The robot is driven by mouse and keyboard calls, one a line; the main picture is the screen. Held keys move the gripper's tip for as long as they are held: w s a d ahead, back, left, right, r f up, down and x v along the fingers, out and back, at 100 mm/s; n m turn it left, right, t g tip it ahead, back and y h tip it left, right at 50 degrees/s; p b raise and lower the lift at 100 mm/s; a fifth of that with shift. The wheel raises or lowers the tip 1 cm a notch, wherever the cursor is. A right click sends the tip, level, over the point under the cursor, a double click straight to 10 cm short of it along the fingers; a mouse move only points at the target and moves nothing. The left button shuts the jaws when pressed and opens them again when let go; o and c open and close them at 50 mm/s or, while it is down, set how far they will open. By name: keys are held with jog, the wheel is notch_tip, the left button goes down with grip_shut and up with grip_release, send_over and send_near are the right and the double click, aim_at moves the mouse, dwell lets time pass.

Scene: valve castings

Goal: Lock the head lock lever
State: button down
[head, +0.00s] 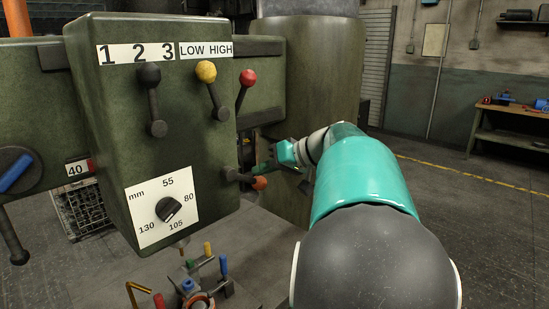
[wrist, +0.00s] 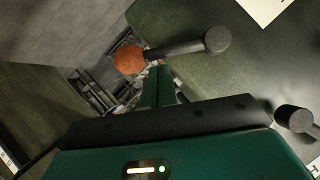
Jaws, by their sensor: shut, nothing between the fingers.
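A short dark lever with an orange knob (head: 259,182) sticks out from the right side of the green machine head (head: 170,110). I take it for the head lock lever, though no label shows. In the wrist view its orange knob (wrist: 128,60) is at the left end of a dark rod that runs right to a dark hub. My gripper (head: 258,168) is beside the lever, just above the knob in the head view. In the wrist view my gripper (wrist: 158,75) is shut and empty, its fingers close by the rod and knob. I cannot tell whether they touch.
A thick green column (head: 318,80) stands behind. Coloured clamps (head: 200,265) are below. The floor at right is clear.

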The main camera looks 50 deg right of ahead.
jog(key=shift+a+f, duration=0.1)
jog(key=shift+f, duration=0.1)
jog(key=shift+w, duration=0.1)
